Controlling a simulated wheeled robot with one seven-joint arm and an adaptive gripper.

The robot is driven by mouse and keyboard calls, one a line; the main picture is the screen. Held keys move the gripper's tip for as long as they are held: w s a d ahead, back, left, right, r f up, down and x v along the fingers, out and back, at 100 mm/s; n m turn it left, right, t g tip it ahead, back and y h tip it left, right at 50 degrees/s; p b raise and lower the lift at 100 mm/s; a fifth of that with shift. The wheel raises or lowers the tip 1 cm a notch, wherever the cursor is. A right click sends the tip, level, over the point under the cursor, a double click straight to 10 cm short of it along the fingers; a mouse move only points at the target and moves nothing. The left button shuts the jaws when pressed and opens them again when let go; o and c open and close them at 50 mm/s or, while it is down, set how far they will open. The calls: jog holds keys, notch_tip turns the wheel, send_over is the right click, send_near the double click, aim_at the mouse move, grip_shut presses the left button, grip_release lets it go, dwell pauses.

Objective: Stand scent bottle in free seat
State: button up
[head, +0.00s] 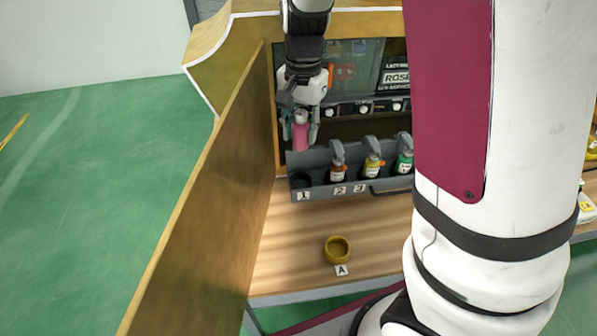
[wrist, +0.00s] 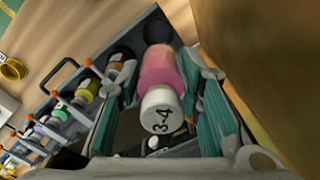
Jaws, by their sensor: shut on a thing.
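A pink scent bottle (head: 300,138) with a pale cap is upright in my gripper (head: 300,122), which is shut on it. In the wrist view the bottle (wrist: 162,66) shows its white cap marked "3-4" between the two fingers. The grey rack (head: 330,190) is below and in front of it. The seat labelled 1 (head: 301,180), at the rack's left end, looks dark and empty; it also shows in the wrist view (wrist: 157,30), just beyond the bottle's lower end. The bottle is above the rack, apart from that seat as far as I can tell.
A brown bottle (head: 338,173) stands in seat 2, a yellow one (head: 373,166) in seat 3, and a green one (head: 404,162) further right, under grey clamps. A wooden side panel (head: 215,200) rises close on the left. A yellow round holder (head: 337,249) labelled A sits on the counter.

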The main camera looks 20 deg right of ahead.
notch_tip(320, 180, down, 14)
jog(key=shift+r+b, duration=0.1)
jog(key=shift+b, duration=0.9)
jog(key=shift+f, duration=0.2)
jog(key=o, duration=1.2)
jog(key=r+p, duration=0.1)
jog(key=r, duration=0.5)
jog(key=r+p, duration=0.1)
jog(key=r, duration=0.5)
jog(key=shift+s+r, duration=0.2)
jog(key=shift+r, duration=0.1)
jog(key=s+r+n+t+y, duration=0.1)
jog(key=s+r+n, duration=0.3)
jog(key=s+r, duration=0.7)
jog(key=s+r+n+t, duration=0.1)
jog(key=s+n, duration=0.1)
jog(key=s, duration=0.4)
jog(key=s+r+n+t+h, duration=0.1)
jog(key=s+r+n, duration=0.1)
jog(key=s, duration=0.5)
jog(key=shift+s+d+r+n, duration=0.15)
jog(key=shift+s+r+n, duration=0.1)
jog(key=shift+n, duration=0.45)
